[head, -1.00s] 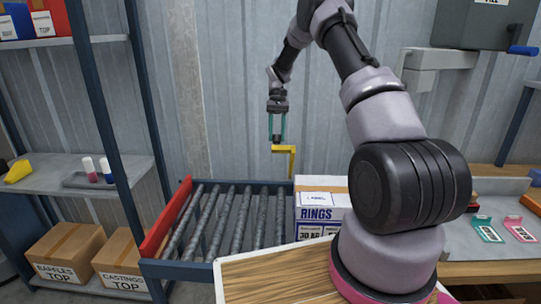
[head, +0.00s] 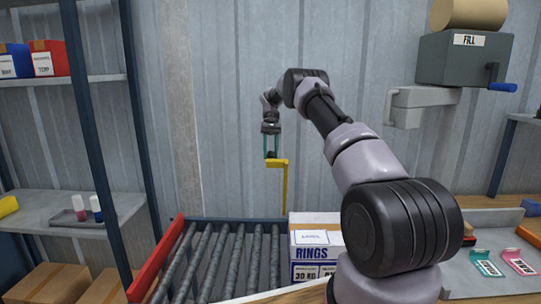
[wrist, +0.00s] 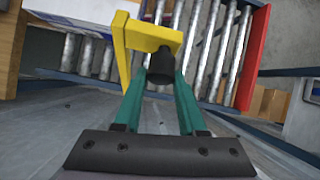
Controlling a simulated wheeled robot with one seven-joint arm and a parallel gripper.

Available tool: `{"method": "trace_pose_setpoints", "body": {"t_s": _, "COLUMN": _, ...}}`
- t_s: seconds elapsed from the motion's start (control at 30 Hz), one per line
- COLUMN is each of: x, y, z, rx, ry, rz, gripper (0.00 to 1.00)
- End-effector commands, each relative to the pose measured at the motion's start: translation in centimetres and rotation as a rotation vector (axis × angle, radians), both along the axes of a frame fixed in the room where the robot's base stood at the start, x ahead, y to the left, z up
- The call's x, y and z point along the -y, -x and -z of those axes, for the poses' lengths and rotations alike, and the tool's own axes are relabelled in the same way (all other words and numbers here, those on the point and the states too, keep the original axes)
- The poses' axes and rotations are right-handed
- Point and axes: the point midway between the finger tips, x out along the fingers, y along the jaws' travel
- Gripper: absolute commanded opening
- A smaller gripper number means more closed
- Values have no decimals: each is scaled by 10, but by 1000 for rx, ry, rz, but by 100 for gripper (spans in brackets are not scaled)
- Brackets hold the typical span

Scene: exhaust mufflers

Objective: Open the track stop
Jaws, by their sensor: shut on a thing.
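The yellow bracket (head: 284,185), which looks like the track stop, stands upright at the far rail of the roller track (head: 225,262). Its short top arm points left. In the wrist view the yellow bracket (wrist: 150,38) has a black knob (wrist: 161,66) on its arm. My gripper (head: 271,150) is above the far end of the track, teal fingers pointing down, shut on the black knob. The wrist view shows my gripper's (wrist: 160,80) fingers on either side of the knob. The bracket's lower end is hidden or too small to make out.
A RINGS box (head: 315,245) sits on the track's right side, close to the bracket. A red plate (head: 158,258) edges the track's left. Shelves (head: 75,212) stand at left. A grey dispenser (head: 465,62) hangs at upper right. The rollers left of the box are bare.

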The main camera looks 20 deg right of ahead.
Motion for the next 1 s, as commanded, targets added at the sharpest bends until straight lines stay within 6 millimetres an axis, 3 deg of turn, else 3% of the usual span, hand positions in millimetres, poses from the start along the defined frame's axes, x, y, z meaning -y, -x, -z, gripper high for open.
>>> {"method": "trace_pose_setpoints", "body": {"t_s": 0.3, "x": 4, "y": 0, "z": 4, "rx": -2, "ry": 8, "rz": -2, "gripper": 0}}
{"method": "trace_pose_setpoints", "body": {"t_s": 0.33, "x": 4, "y": 1, "z": 4, "rx": -2, "ry": 8, "rz": -2, "gripper": 51}}
{"method": "trace_pose_setpoints", "body": {"t_s": 0.4, "x": 3, "y": 0, "z": 4, "rx": -2, "ry": 6, "rz": -3, "gripper": 70}}
{"method": "trace_pose_setpoints", "body": {"t_s": 0.77, "x": 1, "y": 0, "z": -3, "rx": -1, "ry": 3, "rz": -1, "gripper": 70}}
{"method": "trace_pose_setpoints", "body": {"t_s": 1.0, "x": 2, "y": 0, "z": -42, "rx": 2, "ry": 4, "rz": 0, "gripper": 70}}
